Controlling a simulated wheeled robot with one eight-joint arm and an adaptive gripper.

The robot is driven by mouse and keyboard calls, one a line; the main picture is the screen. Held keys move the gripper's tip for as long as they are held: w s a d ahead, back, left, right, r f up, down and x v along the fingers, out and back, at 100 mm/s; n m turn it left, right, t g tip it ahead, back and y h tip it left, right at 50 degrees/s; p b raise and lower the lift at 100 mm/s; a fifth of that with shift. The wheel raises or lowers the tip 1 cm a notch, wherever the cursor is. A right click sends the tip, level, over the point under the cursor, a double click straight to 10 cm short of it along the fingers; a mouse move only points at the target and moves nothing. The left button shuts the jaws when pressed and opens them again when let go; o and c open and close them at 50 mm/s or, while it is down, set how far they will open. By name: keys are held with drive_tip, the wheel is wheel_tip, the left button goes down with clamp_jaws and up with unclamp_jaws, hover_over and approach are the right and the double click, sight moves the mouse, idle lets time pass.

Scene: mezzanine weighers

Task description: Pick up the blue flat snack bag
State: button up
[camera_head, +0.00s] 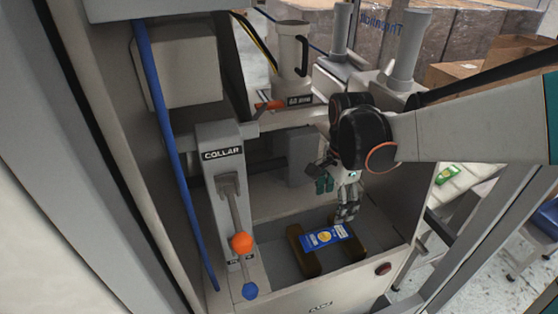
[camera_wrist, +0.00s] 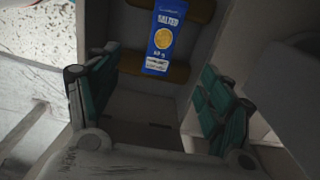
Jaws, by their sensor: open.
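The blue flat snack bag (camera_head: 326,238) lies across two brown bars in a grey recess of the machine. It has a yellow round mark and a pale end label. In the wrist view the bag (camera_wrist: 161,40) is at the top, with "SALTED" on it, beyond the fingers. My gripper (camera_head: 337,200) is above and slightly right of the bag in the head view. In the wrist view my gripper (camera_wrist: 155,100) has its green-padded fingers wide apart with nothing between them.
The brown bars (camera_head: 304,255) hold the bag above the recess floor. The grey "COLLAR" post (camera_head: 220,170) with an orange-knobbed lever (camera_head: 241,242) stands left. A red button (camera_head: 383,268) is on the front panel. A green packet (camera_head: 447,173) lies farther right, outside the machine.

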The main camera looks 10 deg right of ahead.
drive_tip(key=b, duration=0.1)
hover_over(326, 235)
wheel_tip(326, 235, down, 9)
drive_tip(key=shift+s+r, duration=0.15)
drive_tip(key=f, duration=0.3)
drive_tip(key=shift+w+f, duration=0.3)
drive_tip(key=shift+f, duration=0.1)
drive_tip(key=shift+s+f, duration=0.1)
drive_tip(key=shift+f, duration=0.5)
drive_tip(key=c, duration=1.1)
